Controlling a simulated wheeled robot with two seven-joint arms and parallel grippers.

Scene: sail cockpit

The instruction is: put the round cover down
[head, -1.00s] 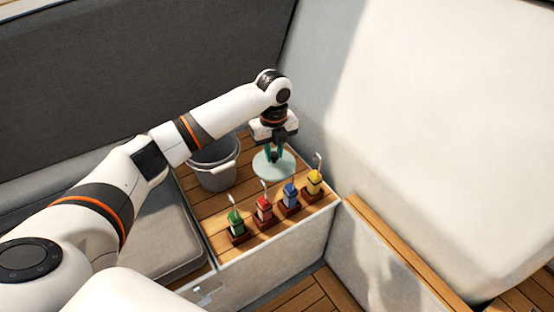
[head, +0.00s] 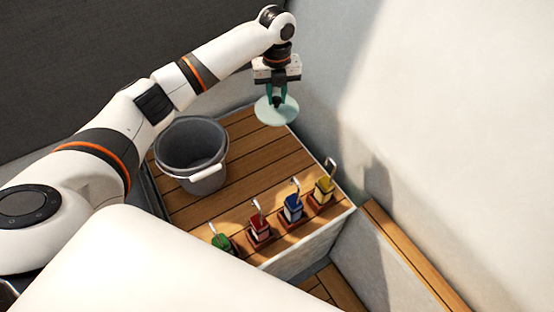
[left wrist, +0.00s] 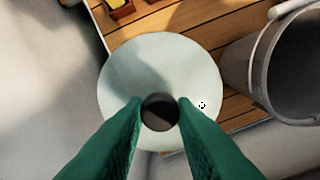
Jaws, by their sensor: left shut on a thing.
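The round cover (head: 270,112) is a pale green disc with a dark knob in its middle. My left gripper (head: 277,101) is shut on that knob and holds the cover near the back right corner of the slatted wooden top (head: 245,150). In the left wrist view the green fingers (left wrist: 160,112) sit on both sides of the knob, and the cover (left wrist: 160,65) fills the middle. I cannot tell how high the cover is above the wood. My right gripper is not in view.
A grey bucket (head: 192,150) with a white handle grip stands left of the cover. A pale wall rises close on the right. The wood's middle is clear.

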